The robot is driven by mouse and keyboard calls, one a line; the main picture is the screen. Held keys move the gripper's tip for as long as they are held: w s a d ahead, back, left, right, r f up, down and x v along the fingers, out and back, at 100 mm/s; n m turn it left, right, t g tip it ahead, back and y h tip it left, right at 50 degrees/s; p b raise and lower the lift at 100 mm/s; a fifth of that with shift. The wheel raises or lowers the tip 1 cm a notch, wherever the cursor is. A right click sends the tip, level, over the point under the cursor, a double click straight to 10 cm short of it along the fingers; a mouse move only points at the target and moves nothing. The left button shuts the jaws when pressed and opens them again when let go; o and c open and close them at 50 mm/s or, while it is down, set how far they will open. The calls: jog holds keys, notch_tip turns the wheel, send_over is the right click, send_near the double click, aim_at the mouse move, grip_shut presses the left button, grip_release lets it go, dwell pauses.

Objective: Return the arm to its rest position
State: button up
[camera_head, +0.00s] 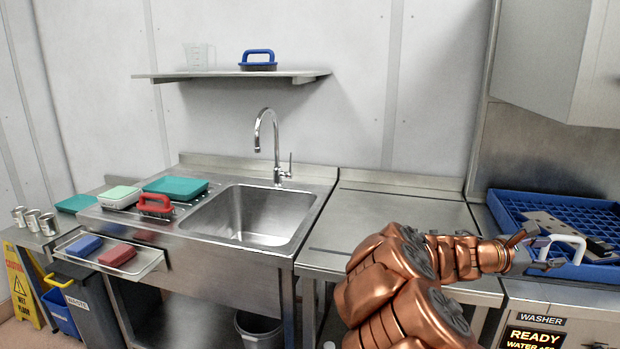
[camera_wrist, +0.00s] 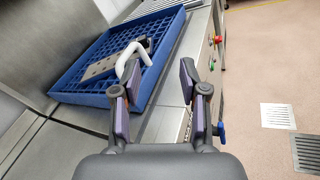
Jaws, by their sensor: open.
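My copper-coloured arm (camera_head: 400,278) reaches from the bottom of the head view to the right, toward the washer. My gripper (camera_head: 548,252) is at its end, beside the front edge of the blue rack (camera_head: 598,270). In the wrist view my gripper (camera_wrist: 158,75) is open, its two fingers apart. Nothing is held between them. A grey part with a white handle (camera_wrist: 124,62) lies in the blue rack (camera_wrist: 72,99), to the left of the fingers. The white handle also shows in the head view (camera_head: 567,240), just behind the gripper.
The washer's sign (camera_head: 536,338) reads READY. The steel counter (camera_head: 400,207) is clear behind my arm. A shelf (camera_head: 220,75) is on the wall. A cabinet (camera_head: 550,60) hangs above the rack.

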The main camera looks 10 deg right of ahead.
jog(key=s+a+m+g+y+p, duration=0.1)
jog(key=s+a+m+y, duration=0.3)
jog(key=s, duration=0.3)
jog(key=s+a+m+g+y+p, duration=0.1)
jog(key=s+a+m, duration=0.4)
jog(key=s, duration=0.2)
jog(key=s+a+f+m+y+p, duration=0.1)
jog(key=s+a+y, duration=0.3)
jog(key=a, duration=0.6)
jog(key=s+a+f+m+y+p, duration=0.1)
jog(key=s+a+f+m+y, duration=0.1)
jog(key=a, duration=0.9)
jog(key=s+a+f+m+y+p, duration=0.1)
jog(key=s+a+f+y+p, duration=0.1)
jog(key=s+a+y, duration=0.4)
jog(key=s+a+f, duration=0.1)
jog(key=s+a, duration=0.1)
jog(key=a, duration=0.2)
jog(key=shift+a+f+t, duration=0.3)
jog(key=shift+a+t, duration=0.05)
jog(key=shift+t, duration=0.05)
jog(key=shift+s+d+m, duration=0.1)
jog(key=shift+m, duration=0.2)
